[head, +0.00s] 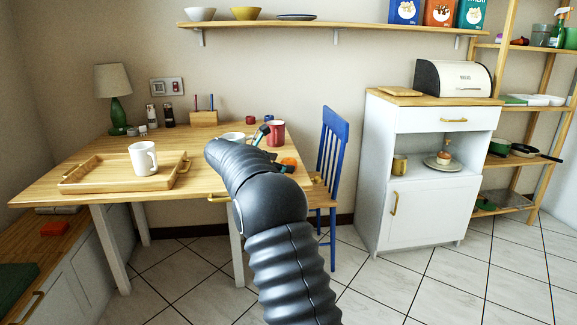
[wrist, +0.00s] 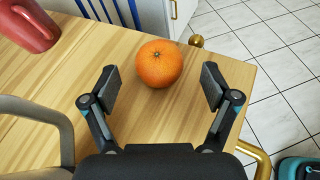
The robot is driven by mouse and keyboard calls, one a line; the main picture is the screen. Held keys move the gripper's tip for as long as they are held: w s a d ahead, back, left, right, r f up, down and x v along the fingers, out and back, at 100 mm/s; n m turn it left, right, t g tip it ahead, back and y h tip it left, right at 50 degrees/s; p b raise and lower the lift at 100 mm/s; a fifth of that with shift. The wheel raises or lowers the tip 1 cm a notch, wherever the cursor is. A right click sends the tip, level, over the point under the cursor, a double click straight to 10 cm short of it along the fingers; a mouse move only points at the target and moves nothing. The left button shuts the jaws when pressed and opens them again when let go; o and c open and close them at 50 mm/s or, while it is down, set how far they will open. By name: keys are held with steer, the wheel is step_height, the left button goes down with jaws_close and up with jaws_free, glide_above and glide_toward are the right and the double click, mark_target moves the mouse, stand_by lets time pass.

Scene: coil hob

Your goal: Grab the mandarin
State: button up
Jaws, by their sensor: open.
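The mandarin (wrist: 159,63) is a round orange fruit on the wooden table (wrist: 145,124), near the table's edge. In the wrist view it lies ahead of my gripper (wrist: 161,88), roughly centred between the two open fingers, with no contact visible. In the head view the mandarin (head: 289,162) shows as a small orange patch just beyond my arm. My gripper (head: 277,153) is mostly hidden behind my arm there.
A red mug (wrist: 28,24) stands at the upper left in the wrist view. A wooden tray (head: 75,183) with a white mug (head: 143,158) is on the table's left. A blue chair (head: 331,155) stands at the table's right end. Tiled floor lies beyond the edge.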

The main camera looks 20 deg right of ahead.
mark_target(284, 162)
steer(key=x, duration=0.3)
steer(key=shift+d, duration=0.25)
steer(key=c, duration=1.3)
steer(key=shift+r, duration=0.1)
